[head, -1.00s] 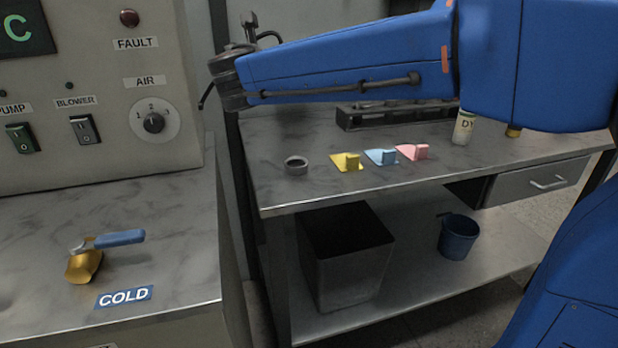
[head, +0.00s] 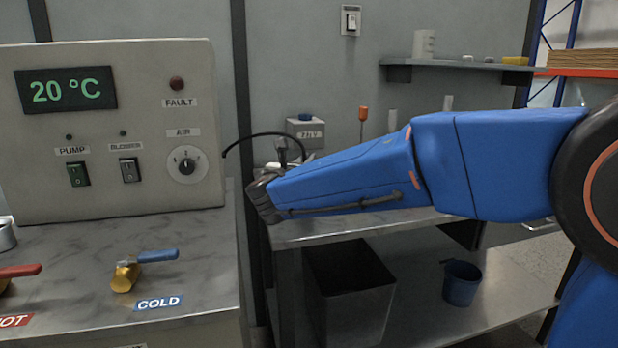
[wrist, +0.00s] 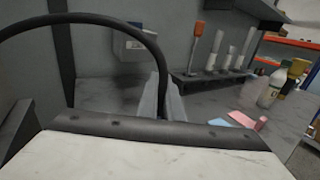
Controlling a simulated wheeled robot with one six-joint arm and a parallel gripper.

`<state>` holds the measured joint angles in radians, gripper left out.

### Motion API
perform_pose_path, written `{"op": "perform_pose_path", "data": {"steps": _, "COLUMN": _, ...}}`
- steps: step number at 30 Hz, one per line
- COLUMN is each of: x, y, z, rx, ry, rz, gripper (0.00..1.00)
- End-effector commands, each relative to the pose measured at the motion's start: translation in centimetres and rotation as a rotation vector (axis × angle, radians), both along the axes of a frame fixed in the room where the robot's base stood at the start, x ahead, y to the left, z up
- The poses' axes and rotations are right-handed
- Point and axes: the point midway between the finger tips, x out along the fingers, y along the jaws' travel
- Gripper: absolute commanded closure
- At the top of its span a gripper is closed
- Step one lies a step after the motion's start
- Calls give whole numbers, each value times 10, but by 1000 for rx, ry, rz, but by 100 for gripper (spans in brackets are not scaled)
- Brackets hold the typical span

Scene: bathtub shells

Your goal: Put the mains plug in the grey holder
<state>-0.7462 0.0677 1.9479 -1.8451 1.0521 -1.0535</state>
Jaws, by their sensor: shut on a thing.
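My gripper (wrist: 165,100) is shut, with its grey fingers seen in the wrist view above the bench. A black cable (wrist: 95,18) arcs over from the left and runs down between the fingers. I take it as the lead of the mains plug they hold; the plug's body is mostly hidden by the gripper. In the head view the cable (head: 240,143) curves behind the end of my blue arm, which hides the fingertips. The grey holder, a small round ring on the bench in the earlier head view, is now hidden behind the arm.
The control panel (head: 115,130) stands left, above blue-handled (head: 158,255) and red-handled (head: 20,271) valves. Blue (wrist: 222,122) and pink (wrist: 250,123) wedges lie on the bench. A rack (wrist: 215,84) stands behind.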

Motion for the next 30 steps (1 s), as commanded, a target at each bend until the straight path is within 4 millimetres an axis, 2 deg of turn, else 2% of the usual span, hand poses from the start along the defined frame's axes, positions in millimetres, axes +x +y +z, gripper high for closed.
{"op": "perform_pose_path", "data": {"steps": 4, "x": 0, "y": 0, "z": -9, "rx": -1, "ry": 0, "rz": 0, "gripper": 100}}
{"op": "perform_pose_path", "data": {"steps": 12, "x": 0, "y": 0, "z": -39, "rx": -1, "ry": 0, "rz": 0, "gripper": 100}}
{"op": "perform_pose_path", "data": {"steps": 23, "x": 0, "y": 0, "z": -42, "rx": 0, "ry": 0, "rz": 0, "gripper": 100}}
{"op": "perform_pose_path", "data": {"steps": 24, "x": 0, "y": 0, "z": -42, "rx": 0, "ry": 0, "rz": 0, "gripper": 89}}
{"op": "perform_pose_path", "data": {"steps": 26, "x": 0, "y": 0, "z": -42, "rx": 0, "ry": 0, "rz": 0, "gripper": 75}}
{"op": "perform_pose_path", "data": {"steps": 30, "x": 0, "y": 0, "z": -42, "rx": 0, "ry": 0, "rz": 0, "gripper": 75}}
